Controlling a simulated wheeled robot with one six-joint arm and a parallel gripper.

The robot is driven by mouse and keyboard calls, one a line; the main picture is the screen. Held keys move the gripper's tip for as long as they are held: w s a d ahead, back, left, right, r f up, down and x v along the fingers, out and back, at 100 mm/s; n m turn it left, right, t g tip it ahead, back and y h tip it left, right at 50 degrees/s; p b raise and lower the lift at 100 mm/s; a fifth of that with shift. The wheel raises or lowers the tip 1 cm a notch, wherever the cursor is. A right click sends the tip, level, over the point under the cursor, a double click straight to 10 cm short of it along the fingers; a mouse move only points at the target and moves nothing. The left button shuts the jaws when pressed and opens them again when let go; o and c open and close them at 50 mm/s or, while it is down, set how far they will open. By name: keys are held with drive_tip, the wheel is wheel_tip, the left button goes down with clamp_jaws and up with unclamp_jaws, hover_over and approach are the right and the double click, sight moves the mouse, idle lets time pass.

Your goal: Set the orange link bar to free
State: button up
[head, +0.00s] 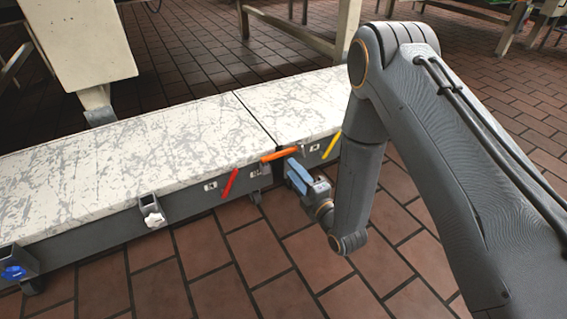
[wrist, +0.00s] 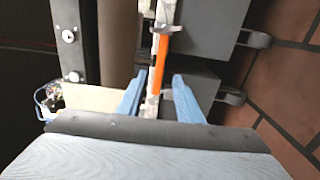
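The orange link bar (head: 281,154) lies about level along the front edge of the pale-topped bench, across the seam between its two sections. In the wrist view the orange bar (wrist: 159,62) runs lengthwise, its near end at the gap between my fingertips. My gripper (head: 291,172), with pale blue fingers, is just in front of and below the bar's right part. In the wrist view my gripper (wrist: 159,77) has its fingers apart on either side of the bar's line. I cannot tell whether either finger touches it.
A slanted red bar (head: 229,183) and a slanted yellow bar (head: 331,146) sit on the bench's front side. A white knob (head: 154,219) and a blue knob (head: 14,272) are on brackets to the left. The brick floor (head: 215,265) in front is clear.

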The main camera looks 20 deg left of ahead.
sight(280, 155)
drive_tip(key=b+x, duration=0.3)
drive_tip(key=x, duration=0.4)
drive_tip(key=shift+c, duration=0.2)
clamp_jaws()
